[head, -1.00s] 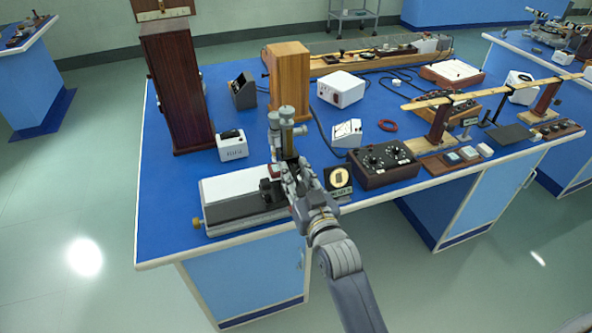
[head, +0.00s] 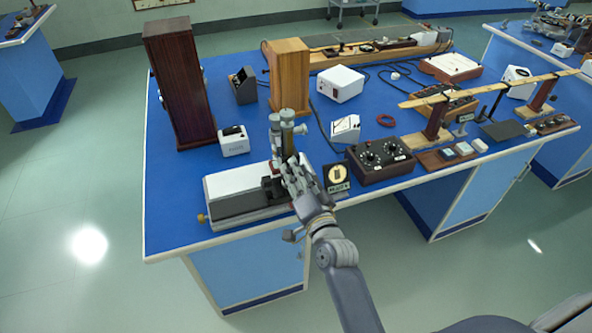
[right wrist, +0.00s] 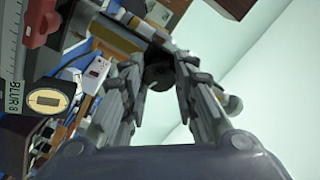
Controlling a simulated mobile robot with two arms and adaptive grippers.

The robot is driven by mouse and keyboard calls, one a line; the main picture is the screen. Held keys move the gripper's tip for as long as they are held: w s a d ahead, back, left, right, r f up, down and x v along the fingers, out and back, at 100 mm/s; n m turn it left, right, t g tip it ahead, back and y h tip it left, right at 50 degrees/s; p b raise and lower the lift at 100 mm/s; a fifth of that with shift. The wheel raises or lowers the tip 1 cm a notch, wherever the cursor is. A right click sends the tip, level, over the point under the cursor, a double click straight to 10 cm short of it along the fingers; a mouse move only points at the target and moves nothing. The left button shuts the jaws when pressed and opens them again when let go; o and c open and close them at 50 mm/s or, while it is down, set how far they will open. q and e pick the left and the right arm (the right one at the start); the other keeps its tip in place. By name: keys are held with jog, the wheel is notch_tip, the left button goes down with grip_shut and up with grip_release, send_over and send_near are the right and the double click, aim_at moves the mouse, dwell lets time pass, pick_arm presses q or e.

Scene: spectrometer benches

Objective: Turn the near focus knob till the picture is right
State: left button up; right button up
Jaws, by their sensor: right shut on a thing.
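The microscope (head: 275,140), with an upright grey tube, stands on a white-topped base (head: 235,190) at the bench's front left. My right gripper (head: 288,172) is at its near side. In the right wrist view my right gripper (right wrist: 158,78) is shut on a dark round knob (right wrist: 158,74), the near focus knob, partly hidden between the fingers. The small black display (head: 337,178) beside the microscope shows a pale disc with a bar. It also shows in the right wrist view (right wrist: 48,101), with a label that seems to read BLUR 8. My left gripper is out of view.
A black control box with dials (head: 380,158) stands right of the display. A white box (head: 234,141), a dark wooden cabinet (head: 180,85) and a lighter wooden one (head: 289,75) stand behind. Bare blue bench top (head: 170,215) lies at the front left.

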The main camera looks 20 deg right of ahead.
jog(key=shift+m, duration=0.9)
jog(key=o, duration=1.1)
jog(key=s, duration=1.2)
jog(key=shift+d, duration=0.25)
